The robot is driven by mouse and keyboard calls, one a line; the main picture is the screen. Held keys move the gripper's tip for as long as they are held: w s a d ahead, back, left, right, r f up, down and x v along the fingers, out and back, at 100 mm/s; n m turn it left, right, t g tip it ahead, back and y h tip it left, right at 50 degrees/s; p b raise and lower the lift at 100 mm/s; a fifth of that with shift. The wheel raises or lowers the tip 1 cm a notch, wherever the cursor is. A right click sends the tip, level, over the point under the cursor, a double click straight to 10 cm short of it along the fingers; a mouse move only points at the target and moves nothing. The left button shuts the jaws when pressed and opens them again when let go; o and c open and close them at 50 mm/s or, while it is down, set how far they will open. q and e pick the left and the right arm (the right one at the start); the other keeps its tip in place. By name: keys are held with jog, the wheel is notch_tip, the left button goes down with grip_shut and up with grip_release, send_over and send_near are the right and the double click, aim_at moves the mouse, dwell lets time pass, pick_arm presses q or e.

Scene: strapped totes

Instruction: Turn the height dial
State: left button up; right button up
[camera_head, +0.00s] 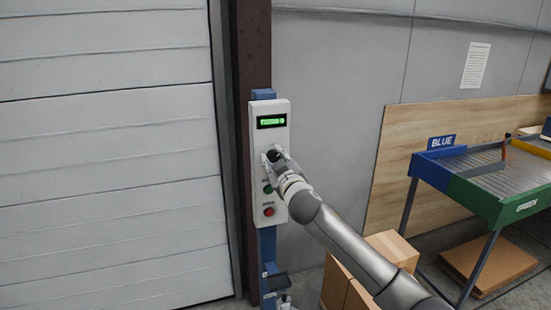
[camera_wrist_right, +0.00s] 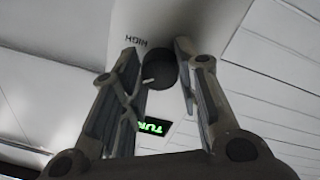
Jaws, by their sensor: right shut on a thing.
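The height dial is a round black knob (camera_head: 273,156) on a pale control box (camera_head: 262,205). In the right wrist view the dial (camera_wrist_right: 159,70) sits between the two fingers, with a light pointer mark on its edge and the word HIGH beside it, upside down. My right gripper (camera_head: 274,155) is at the dial and shut on it; the wrist view also shows the gripper (camera_wrist_right: 158,75) around it. A lit green display (camera_head: 271,121) is above the dial, its text only partly readable. My left gripper does not show.
A green button (camera_head: 267,188) and a red button (camera_head: 268,211) sit below the dial. A blue post (camera_head: 267,245) carries the box beside a large pale door (camera_head: 110,150). Cardboard boxes (camera_head: 392,248) stand under my right arm. A blue and green roller table (camera_head: 490,205) is at right.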

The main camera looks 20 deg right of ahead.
jog(key=n+p, duration=0.2)
jog(key=n, duration=0.3)
jog(key=shift+n, duration=0.4)
jog(key=shift+n+y+p, duration=0.3)
jog(key=shift+n+p, duration=0.6)
jog(key=shift+n, duration=1.4)
jog(key=shift+f, duration=0.1)
jog(key=o, duration=1)
jog(key=s, duration=1.2)
jog(key=shift+d+f, duration=0.3)
